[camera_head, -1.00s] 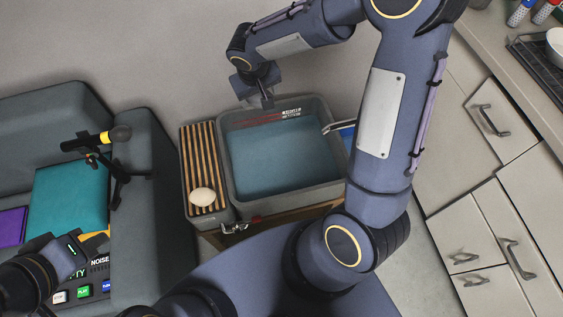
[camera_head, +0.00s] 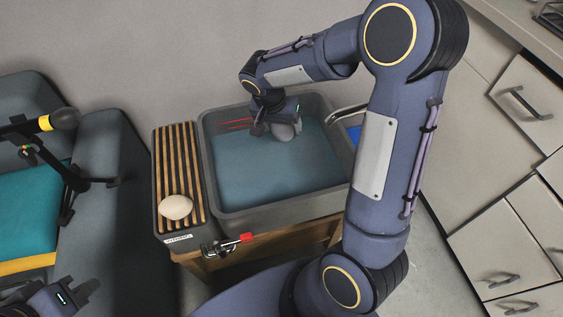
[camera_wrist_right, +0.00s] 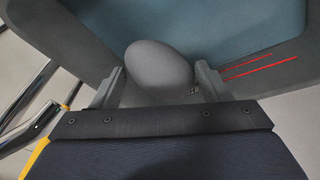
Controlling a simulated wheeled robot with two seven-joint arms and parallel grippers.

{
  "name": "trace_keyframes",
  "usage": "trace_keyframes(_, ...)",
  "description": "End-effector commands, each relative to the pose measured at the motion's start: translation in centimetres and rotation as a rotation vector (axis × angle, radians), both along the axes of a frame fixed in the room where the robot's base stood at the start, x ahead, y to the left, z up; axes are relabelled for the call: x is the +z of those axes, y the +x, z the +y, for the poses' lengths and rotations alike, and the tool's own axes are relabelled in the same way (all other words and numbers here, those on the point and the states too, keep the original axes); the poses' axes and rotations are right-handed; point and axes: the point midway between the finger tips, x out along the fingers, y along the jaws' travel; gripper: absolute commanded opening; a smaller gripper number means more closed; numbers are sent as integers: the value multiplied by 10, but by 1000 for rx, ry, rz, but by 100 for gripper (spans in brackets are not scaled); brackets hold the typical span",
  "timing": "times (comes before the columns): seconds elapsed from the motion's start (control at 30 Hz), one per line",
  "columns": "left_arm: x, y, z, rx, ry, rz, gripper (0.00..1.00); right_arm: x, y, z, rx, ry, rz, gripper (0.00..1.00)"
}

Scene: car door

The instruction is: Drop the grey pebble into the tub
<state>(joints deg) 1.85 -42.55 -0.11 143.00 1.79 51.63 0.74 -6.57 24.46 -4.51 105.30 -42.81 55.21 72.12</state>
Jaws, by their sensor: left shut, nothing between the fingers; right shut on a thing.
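The grey pebble (camera_head: 288,132) is smooth and egg-shaped. My right gripper (camera_head: 279,124) is shut on it, and the pebble also shows between the fingers in the right wrist view (camera_wrist_right: 160,70). In the head view, pebble and gripper are over the back part of the grey tub (camera_head: 280,212), which has a blue-grey inside. How high they are above the tub's floor is hard to tell. The tub's wall also shows in the wrist view (camera_wrist_right: 85,42). My left gripper (camera_head: 84,290) is shut and empty at the bottom left, far from the tub.
A whitish stone (camera_head: 175,207) lies on a slatted rack (camera_head: 181,150) left of the tub. A metal tap (camera_head: 345,113) reaches over the tub's right side. A red-handled clamp (camera_head: 228,243) sits at the front edge. A grey sofa (camera_head: 110,170) stands at left, drawers (camera_head: 520,190) at right.

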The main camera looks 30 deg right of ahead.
Motion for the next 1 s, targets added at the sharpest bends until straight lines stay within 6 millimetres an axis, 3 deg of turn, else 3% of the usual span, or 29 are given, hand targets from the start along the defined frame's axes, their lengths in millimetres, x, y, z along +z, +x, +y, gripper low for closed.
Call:
trace_keyframes(0.4,-34,0,0,0,0,1,0,-48,0,0,4,0,0,28)
trace_keyframes(0.73,-35,0,0,0,0,1,0,-50,0,0,5,0,0,28)
trace_keyframes(0.77,-35,0,0,0,0,1,0,-50,0,0,5,0,0,73)
trace_keyframes(0.93,-35,0,0,0,0,0,0,-50,0,0,5,0,-1,95)
trace_keyframes(1.0,-35,0,0,0,0,0,0,-50,0,1,5,0,-1,95)
